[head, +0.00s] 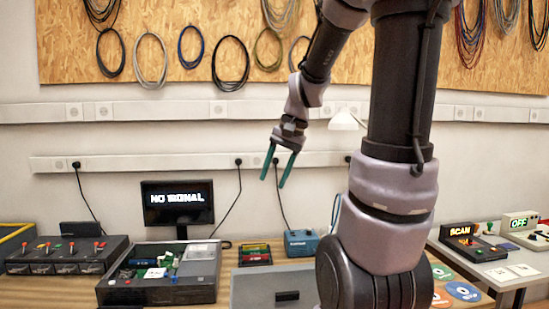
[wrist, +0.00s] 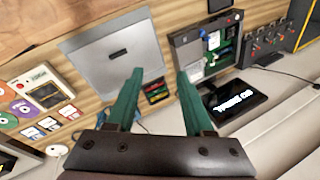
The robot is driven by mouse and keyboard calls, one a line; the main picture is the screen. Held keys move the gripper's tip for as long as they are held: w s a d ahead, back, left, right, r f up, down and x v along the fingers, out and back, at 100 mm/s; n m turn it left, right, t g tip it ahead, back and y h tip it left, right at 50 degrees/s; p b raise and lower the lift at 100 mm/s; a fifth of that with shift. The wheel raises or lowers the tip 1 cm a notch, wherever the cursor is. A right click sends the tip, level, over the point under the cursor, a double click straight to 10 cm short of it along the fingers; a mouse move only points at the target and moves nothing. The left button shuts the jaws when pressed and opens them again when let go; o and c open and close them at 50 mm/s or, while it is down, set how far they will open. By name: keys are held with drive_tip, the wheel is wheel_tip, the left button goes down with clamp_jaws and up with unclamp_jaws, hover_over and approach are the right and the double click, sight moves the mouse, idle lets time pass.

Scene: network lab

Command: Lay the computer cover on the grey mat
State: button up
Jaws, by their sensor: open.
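The computer cover (head: 255,287), a flat grey panel with a dark handle (head: 287,296), lies on the wooden table at the bottom centre of the head view, partly behind my arm. In the wrist view the cover (wrist: 135,65) is at upper left. A grey area (wrist: 103,27) borders it there; I cannot tell whether this is the grey mat. The open computer (head: 150,290), with parts showing inside, is left of the cover; it also shows in the wrist view (wrist: 190,58). My gripper (head: 274,183) is open and empty, high above the table, its green fingers pointing down.
A monitor (head: 178,203) stands behind the computer. A box with red switches (head: 68,256) is at left. A small tray (head: 255,254) and a blue box (head: 301,242) stand behind the cover. Discs (head: 463,291) lie at right, near a side table with devices (head: 474,245).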

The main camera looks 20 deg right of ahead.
drive_tip(key=s+a+r+n+t+h, duration=0.1)
drive_tip(key=s+a+r+n+t, duration=0.2)
drive_tip(key=s+r, duration=0.3)
drive_tip(key=s+a+t, duration=0.1)
drive_tip(key=s, duration=0.3)
drive_tip(key=shift+a+n, duration=0.2)
drive_tip(key=shift+n, duration=0.1)
